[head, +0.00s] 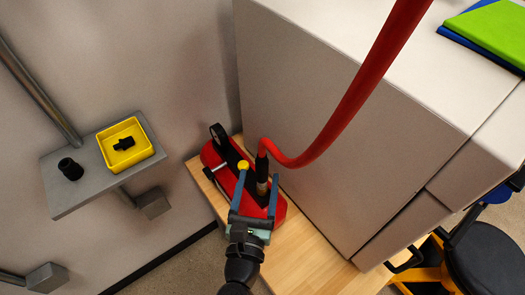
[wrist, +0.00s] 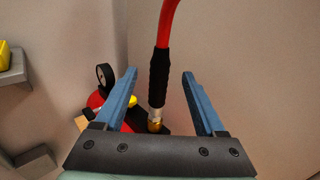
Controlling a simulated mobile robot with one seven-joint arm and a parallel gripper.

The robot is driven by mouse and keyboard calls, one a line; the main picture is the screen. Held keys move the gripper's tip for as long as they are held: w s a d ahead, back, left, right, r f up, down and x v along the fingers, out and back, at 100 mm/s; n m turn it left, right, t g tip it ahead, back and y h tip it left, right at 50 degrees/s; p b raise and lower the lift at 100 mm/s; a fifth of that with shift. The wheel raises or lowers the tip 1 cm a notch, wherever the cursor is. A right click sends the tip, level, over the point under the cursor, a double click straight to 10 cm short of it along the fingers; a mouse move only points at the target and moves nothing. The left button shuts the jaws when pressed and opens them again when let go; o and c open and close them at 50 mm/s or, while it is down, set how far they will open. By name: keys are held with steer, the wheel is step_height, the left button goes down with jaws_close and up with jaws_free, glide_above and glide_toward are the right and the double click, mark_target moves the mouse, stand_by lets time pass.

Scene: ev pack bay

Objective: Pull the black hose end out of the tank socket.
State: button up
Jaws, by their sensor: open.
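The black hose end (head: 262,168) stands upright in the brass tank socket (head: 262,187) on top of the red tank (head: 281,208). A red hose (head: 345,105) runs up from it. In the wrist view the black hose end (wrist: 158,77) shows between my fingers, with the brass socket (wrist: 155,126) below it and part of the red tank (wrist: 95,101) behind. My gripper (head: 257,182) is open, with one blue finger on each side of the hose end. In the wrist view my gripper (wrist: 160,78) has a gap on both sides of the hose end. I cannot tell the depth exactly.
The tank stands on a wooden bench (head: 309,255) beside a large pale cabinet (head: 330,130). A black gauge (head: 218,134) and a yellow knob (head: 243,165) stand on the tank. A grey wall shelf (head: 85,187) at left holds a yellow bin (head: 148,150) and a black fitting (head: 70,169).

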mark_target(263, 155)
steer(key=w+d, duration=0.1)
steer(key=w, duration=0.7)
steer(key=shift+w+d+p, duration=0.2)
steer(key=shift+w+p, duration=0.05)
steer(key=shift+p, duration=0.1)
jaws_close()
steer(key=shift+w+r+p, duration=0.1)
steer(key=shift+r+p, duration=0.2)
steer(key=shift+r, duration=0.05)
steer(key=shift+r+p, duration=0.4)
steer(key=shift+r, duration=0.15)
steer(key=shift+r+p, duration=1.05)
stand_by(0.3)
steer(key=shift+r+p, duration=2.35)
steer(key=shift+r, duration=0.05)
